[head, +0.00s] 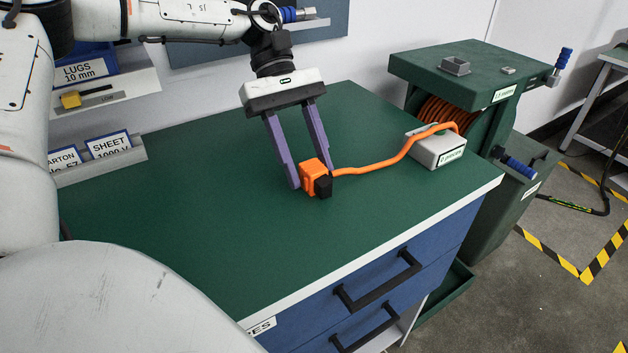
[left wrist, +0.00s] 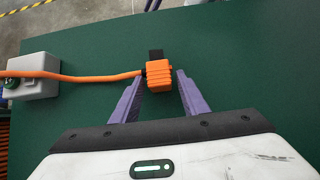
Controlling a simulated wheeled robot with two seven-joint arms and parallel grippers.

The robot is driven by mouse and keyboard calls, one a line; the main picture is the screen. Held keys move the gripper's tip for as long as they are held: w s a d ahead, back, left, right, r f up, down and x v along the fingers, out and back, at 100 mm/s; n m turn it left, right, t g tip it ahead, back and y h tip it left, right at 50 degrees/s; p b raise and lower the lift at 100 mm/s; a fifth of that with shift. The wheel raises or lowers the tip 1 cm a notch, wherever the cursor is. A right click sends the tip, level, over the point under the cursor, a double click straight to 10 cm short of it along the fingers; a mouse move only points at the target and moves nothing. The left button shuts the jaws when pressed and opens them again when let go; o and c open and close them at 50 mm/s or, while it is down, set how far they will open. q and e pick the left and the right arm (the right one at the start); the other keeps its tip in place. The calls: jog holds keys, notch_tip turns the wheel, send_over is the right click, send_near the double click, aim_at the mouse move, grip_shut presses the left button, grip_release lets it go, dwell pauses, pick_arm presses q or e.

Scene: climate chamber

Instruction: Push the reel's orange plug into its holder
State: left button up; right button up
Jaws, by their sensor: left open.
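The orange plug (head: 311,176) lies on the green bench top, with a black end piece (head: 323,187) on it. Its orange cable (head: 385,163) runs right to the reel (head: 438,111). My left gripper (head: 312,182) is open, pointing down, with its purple fingers on either side of the plug. In the left wrist view the plug (left wrist: 159,74) sits at the tips of the fingers (left wrist: 157,92), and I cannot tell whether they touch it. The holder is probably the square grey socket (head: 455,65) on top of the green reel stand (head: 470,70).
A grey box (head: 436,152) stands on the bench at the right, with the cable passing over it; it also shows in the left wrist view (left wrist: 36,76). Label shelves (head: 98,158) line the left wall side. Blue drawers (head: 395,283) are below the bench front.

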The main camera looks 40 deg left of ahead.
aim_at(319, 172)
pick_arm(q)
jog(key=c, duration=1)
jog(key=shift+r+p, duration=1)
jog(key=shift+r, duration=1.55)
